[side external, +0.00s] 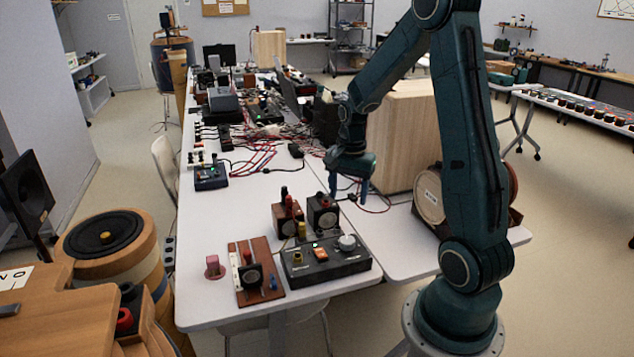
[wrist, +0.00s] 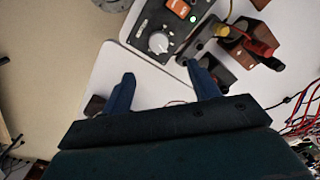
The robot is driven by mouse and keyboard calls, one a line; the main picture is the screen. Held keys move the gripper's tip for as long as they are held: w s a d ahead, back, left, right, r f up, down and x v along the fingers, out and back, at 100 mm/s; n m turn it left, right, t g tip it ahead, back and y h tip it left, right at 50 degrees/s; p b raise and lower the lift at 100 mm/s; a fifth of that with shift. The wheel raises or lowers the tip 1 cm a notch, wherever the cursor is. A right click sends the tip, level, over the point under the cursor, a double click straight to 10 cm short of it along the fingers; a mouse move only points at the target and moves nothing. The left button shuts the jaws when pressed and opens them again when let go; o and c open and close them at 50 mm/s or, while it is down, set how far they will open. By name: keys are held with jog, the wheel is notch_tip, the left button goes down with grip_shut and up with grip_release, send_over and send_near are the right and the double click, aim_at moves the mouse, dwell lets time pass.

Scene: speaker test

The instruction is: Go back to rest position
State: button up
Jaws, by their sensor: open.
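My gripper (side external: 348,188) is dark teal and hangs from my bent arm above the white table (side external: 230,270), its fingers pointing down. In the wrist view my gripper (wrist: 160,90) has its two fingers wide apart, with nothing between them but bare white table below. A black control box (side external: 325,260) with a silver knob and an orange switch sits near the front of the table. It also shows at the top of the wrist view (wrist: 155,25). Small dark boxes with red and black plugs (side external: 322,213) stand just behind it, to the left of my gripper.
A wooden board with terminals (side external: 256,285) and a pink piece (side external: 213,266) lie at the front left. Red and black wires (side external: 265,150) and instruments (side external: 225,100) crowd the table's back. A tall wooden box (side external: 400,130) and a round speaker (side external: 430,197) stand right, close to my arm.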

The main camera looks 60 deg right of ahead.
jog(key=s+a+r+n+t, duration=0.2)
jog(key=a+r+n+t, duration=0.1)
jog(key=a+r+n, duration=0.8)
jog(key=s+a+r+n+t, duration=0.2)
jog(key=s+a+r+n, duration=0.3)
jog(key=s+a, duration=0.4)
jog(key=shift+a+r+n, duration=0.4)
jog(key=shift+a+n, duration=0.3)
jog(key=shift+a, duration=0.8)
